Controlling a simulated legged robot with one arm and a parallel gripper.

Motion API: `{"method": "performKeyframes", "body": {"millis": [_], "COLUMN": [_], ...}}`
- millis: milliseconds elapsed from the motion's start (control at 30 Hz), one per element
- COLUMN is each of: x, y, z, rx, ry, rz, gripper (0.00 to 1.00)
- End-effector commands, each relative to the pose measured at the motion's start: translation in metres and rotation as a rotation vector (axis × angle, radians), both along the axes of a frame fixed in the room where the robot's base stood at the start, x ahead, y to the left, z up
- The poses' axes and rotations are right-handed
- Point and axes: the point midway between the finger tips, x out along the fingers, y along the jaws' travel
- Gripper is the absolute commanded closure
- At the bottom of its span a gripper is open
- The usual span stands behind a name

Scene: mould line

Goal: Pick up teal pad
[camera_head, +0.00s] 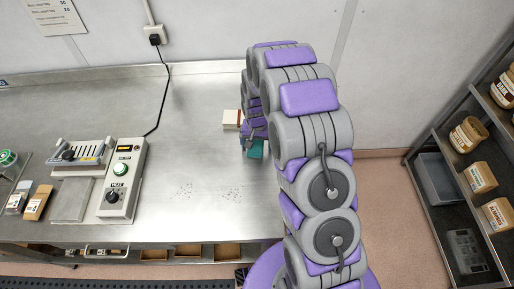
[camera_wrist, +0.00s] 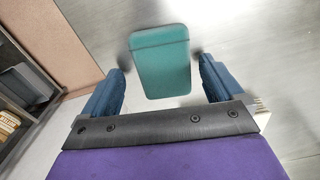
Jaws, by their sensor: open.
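The teal pad (camera_wrist: 162,66) lies flat on the steel table in the wrist view. It is a rounded rectangle and sits between and just beyond my open fingers. My gripper (camera_wrist: 162,85) has one finger on each side of the pad, with a gap on both sides. In the head view the pad (camera_head: 255,149) shows only in part beneath my arm. My gripper (camera_head: 256,140) is low over the table there, largely hidden by my arm links.
A small cream and brown block (camera_head: 231,118) stands just left of my gripper. A control box (camera_head: 122,180) with a green button and a hot plate (camera_head: 73,199) stand at the left. The table (camera_head: 195,165) between is clear. Shelves with jars (camera_head: 467,134) stand at the right.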

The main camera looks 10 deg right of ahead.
Motion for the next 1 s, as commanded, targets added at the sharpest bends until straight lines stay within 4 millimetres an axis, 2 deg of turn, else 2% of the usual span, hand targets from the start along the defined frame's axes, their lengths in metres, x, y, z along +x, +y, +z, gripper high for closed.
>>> {"method": "performKeyframes", "body": {"millis": [267, 867, 1000], "x": [-0.0002, -0.0001, 0.0], "y": [-0.0008, -0.0002, -0.0005], "z": [-0.0032, -0.0034, -0.0034], "rx": [0.001, 0.0, 0.0], "ry": [0.0, 0.0, 0.0], "rz": [0.001, 0.001, 0.001], "gripper": [0.08, 0.66, 0.66]}}
